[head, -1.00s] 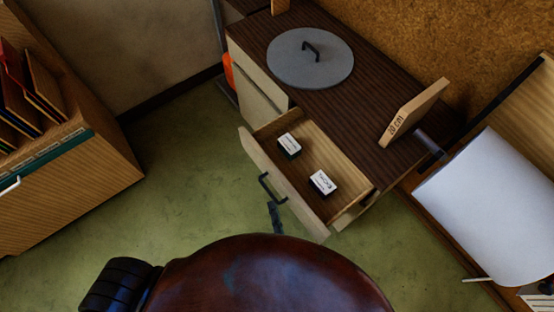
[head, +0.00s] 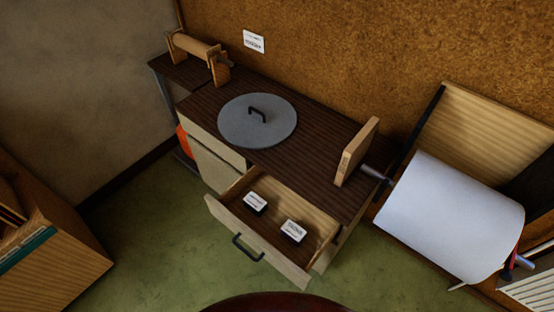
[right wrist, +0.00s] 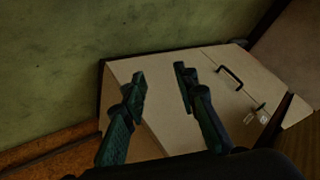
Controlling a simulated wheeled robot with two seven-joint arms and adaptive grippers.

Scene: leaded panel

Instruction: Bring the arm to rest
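My right gripper (right wrist: 161,95) shows in the right wrist view with its two dark green fingers apart and nothing between them. A pale cabinet (right wrist: 165,75) with a dark handle lies beyond the fingers; I cannot tell whether they touch it. Neither gripper shows in the head view now. In the head view an open drawer (head: 268,250) sticks out of a dark-topped cabinet (head: 300,155). Two small white-labelled boxes, one on the left (head: 255,202) and one on the right (head: 293,231), lie in the drawer.
A grey round lid (head: 240,130) lies on the cabinet top, near an upright wooden board (head: 357,152). A wooden roller stand (head: 196,52) is at the back. A wooden unit (head: 60,235) is at left. Green floor (head: 150,230) lies between.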

